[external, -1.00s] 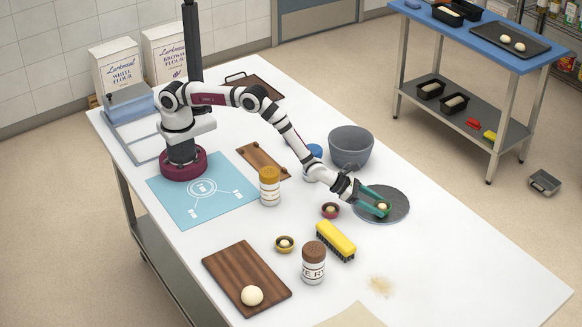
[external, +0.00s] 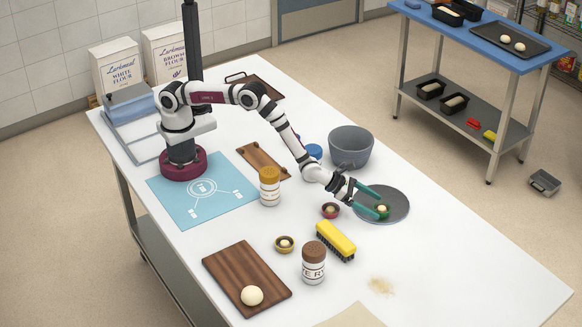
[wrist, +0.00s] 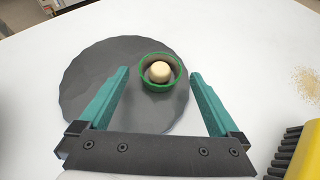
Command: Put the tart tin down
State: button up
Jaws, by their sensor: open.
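The tart tin (wrist: 147,84) is a small round green tin with a pale ball of dough (wrist: 160,71) in it. It stands upright on the round dark slate (wrist: 90,75), near the slate's right edge in the wrist view. In the external view the tin (external: 382,212) is on the slate (external: 396,194), partly hidden by the teal fingers. My gripper (wrist: 160,78) is open, one finger to each side of the tin, with gaps between the fingers and the tin. It also shows at the slate in the external view (external: 374,201).
A yellow brush (external: 336,240) lies in front of the slate. A brown-lidded shaker (external: 313,264) and a wooden board (external: 240,277) are nearer.

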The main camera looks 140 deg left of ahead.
jog(key=v, duration=1)
jog(key=shift+s+d, duration=0.1)
jog(key=shift+s, duration=0.05)
jog(key=s+d+r+n+g+y, duration=0.25)
jog(key=s+r+n, duration=0.35)
jog(key=r, duration=0.4)
jog(key=s+d+r+n+g+y, duration=0.1)
jog(key=s+r+n+g, duration=0.2)
jog(key=s+r+n, duration=0.5)
jog(key=s+d+f+n+g+h, duration=0.2)
jog(key=s+d+n+h, duration=0.5)
jog(key=s+d, duration=1.5)
jog(key=d+g+h, duration=0.1)
jog(key=d+h, duration=0.1)
jog(key=h, duration=0.1)
jog(key=shift+d+f, duration=0.2)
jog(key=shift+d, duration=0.15)
jog(key=shift+o, duration=0.2)
